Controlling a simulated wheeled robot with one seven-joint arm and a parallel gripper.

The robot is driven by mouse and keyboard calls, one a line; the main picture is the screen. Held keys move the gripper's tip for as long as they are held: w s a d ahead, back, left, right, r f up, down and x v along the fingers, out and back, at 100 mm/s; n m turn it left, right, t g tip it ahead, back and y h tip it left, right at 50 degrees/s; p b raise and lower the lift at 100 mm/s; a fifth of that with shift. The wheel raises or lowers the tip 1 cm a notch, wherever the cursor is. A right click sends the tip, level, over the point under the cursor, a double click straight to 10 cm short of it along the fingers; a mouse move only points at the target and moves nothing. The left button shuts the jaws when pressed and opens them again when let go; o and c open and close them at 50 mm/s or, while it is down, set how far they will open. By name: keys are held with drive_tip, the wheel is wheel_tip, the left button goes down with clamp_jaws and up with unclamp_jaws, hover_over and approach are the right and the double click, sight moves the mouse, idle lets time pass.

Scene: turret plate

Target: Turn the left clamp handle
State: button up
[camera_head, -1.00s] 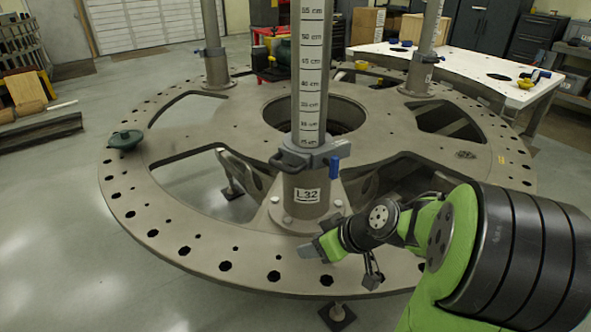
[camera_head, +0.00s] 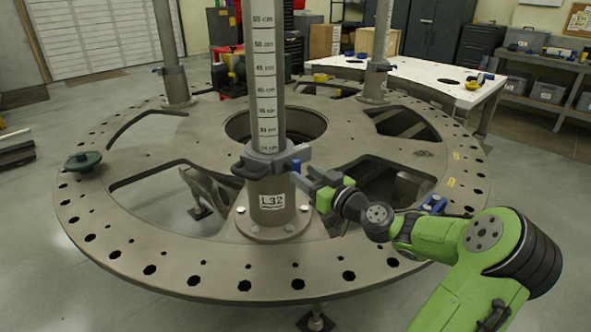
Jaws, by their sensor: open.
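The posts stand on a large round metal plate (camera_head: 120,270) with holes and wide cut-outs. A green round knob (camera_head: 83,160) sits on its left rim. A white table (camera_head: 430,80) adjoins behind right.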

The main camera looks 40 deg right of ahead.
sight(299, 170)
drive_tip(key=w, duration=0.4)
drive_tip(key=shift+w+d, duration=0.1)
drive_tip(key=shift+w, duration=0.2)
clamp_jaws()
